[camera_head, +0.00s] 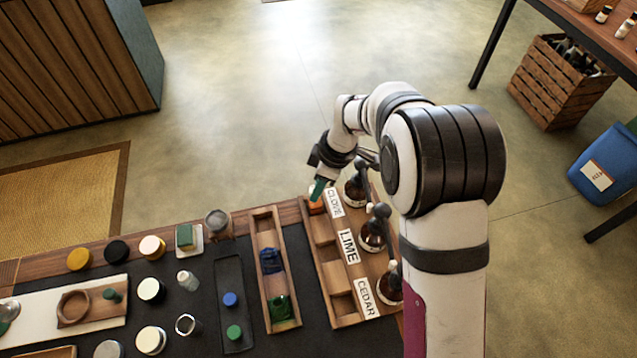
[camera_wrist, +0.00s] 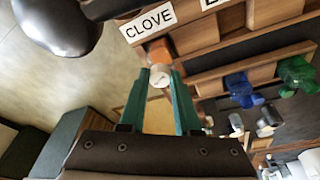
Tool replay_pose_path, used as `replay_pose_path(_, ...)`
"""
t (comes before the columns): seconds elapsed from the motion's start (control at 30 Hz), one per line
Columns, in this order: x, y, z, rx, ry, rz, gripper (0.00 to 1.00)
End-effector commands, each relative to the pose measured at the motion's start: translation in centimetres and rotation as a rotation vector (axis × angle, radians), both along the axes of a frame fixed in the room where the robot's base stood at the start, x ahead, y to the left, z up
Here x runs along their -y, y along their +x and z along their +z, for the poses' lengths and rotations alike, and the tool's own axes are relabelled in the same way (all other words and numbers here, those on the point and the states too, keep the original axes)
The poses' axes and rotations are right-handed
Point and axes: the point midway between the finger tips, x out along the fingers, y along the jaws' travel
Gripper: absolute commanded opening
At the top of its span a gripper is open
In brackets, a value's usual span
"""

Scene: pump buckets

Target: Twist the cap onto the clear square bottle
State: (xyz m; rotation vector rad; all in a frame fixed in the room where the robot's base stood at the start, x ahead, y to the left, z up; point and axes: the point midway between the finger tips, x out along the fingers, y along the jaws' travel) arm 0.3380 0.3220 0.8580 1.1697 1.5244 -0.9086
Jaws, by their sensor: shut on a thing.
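My gripper (camera_head: 317,188) is at the far end of the labelled wooden rack, by the CLOVE compartment. Its teal fingers (camera_wrist: 160,90) are shut on a small pale round piece (camera_wrist: 160,76) that looks like a cap. An orange block-like thing (camera_wrist: 158,52) sits right beyond the piece, in the CLOVE compartment; it also shows in the head view (camera_head: 316,207). I cannot tell whether the two touch. A small clear bottle (camera_head: 187,281) with a pale top stands on the dark mat to the left. Whether it is square is too small to tell.
The rack (camera_head: 345,322) has CLOVE, LIME and CEDAR labels, with dark pump bottles (camera_head: 372,236) along its right side. A narrower wooden tray (camera_head: 265,215) holds blue and green pieces. A dark tray (camera_head: 228,268) holds blue and green caps. Several round jars crowd the left.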

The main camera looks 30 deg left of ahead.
Motion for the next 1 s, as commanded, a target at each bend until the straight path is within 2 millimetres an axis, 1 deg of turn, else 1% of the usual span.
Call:
replay_pose_path(0.27,0.02,-0.02,-0.35,-0.001,0.000,0.000,0.00)
replay_pose_path(0.3,0.01,-0.01,-0.33,-0.001,0.000,0.000,0.38)
replay_pose_path(0.37,0.00,-0.01,-0.33,0.000,0.000,0.000,0.49)
replay_pose_path(0.4,0.00,-0.01,-0.32,0.000,0.000,0.000,0.56)
replay_pose_path(0.47,0.00,-0.01,-0.32,0.000,0.000,0.000,0.66)
replay_pose_path(1.0,0.00,0.00,-0.30,0.000,0.000,0.000,0.66)
